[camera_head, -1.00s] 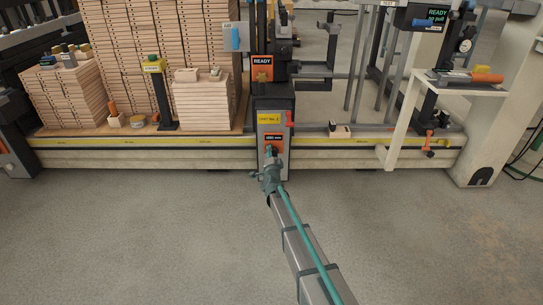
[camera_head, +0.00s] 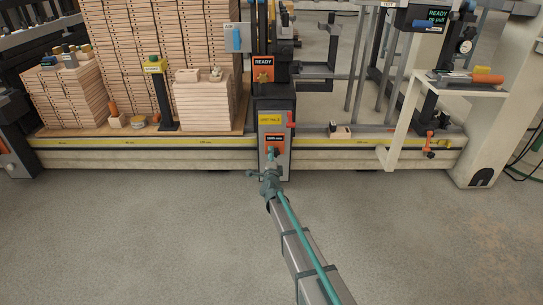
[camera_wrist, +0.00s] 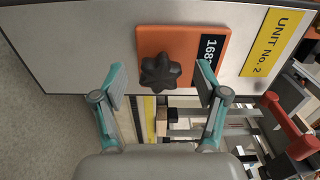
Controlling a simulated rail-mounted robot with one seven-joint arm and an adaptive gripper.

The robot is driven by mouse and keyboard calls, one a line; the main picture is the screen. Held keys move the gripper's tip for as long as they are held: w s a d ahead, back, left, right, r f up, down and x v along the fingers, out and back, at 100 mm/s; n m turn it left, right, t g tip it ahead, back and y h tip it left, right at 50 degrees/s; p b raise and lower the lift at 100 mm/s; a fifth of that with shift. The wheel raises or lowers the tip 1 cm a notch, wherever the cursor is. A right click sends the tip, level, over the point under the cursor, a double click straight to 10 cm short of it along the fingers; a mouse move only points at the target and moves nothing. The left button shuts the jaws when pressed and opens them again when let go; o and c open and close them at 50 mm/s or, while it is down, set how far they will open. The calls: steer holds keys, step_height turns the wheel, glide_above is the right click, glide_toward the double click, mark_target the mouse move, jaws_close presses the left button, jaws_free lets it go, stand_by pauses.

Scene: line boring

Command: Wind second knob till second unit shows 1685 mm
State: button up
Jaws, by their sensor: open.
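The second unit is a grey housing (camera_head: 265,167) with a yellow "UNIT No. 2" label (camera_wrist: 272,42), also seen in the wrist view. Its orange panel (camera_wrist: 181,43) carries a dark lobed knob (camera_wrist: 160,72) and a dark display (camera_wrist: 208,50). The display shows digits starting "168" in the wrist view; the last part is cut off by a finger. My gripper (camera_wrist: 160,82) is open, its two teal fingers on either side of the knob with visible gaps. In the head view my gripper (camera_head: 269,163) is just below the display, hiding part of the panel.
A yellow scale rail (camera_head: 180,143) runs along the front of the bench. A red lever (camera_head: 291,119) sticks out at the housing's right side, also seen in the wrist view (camera_wrist: 290,125). Stacked boards (camera_head: 203,107) stand to the left. The floor in front is clear.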

steer(key=shift+s, duration=0.25)
steer(key=s, duration=0.6)
steer(key=shift+s, duration=0.4)
steer(key=shift+w+d, duration=0.1)
steer(key=shift+w, duration=0.05)
steer(key=w, duration=0.6)
steer(key=shift+w, duration=0.4)
steer(key=shift+c, duration=0.3)
jaws_close()
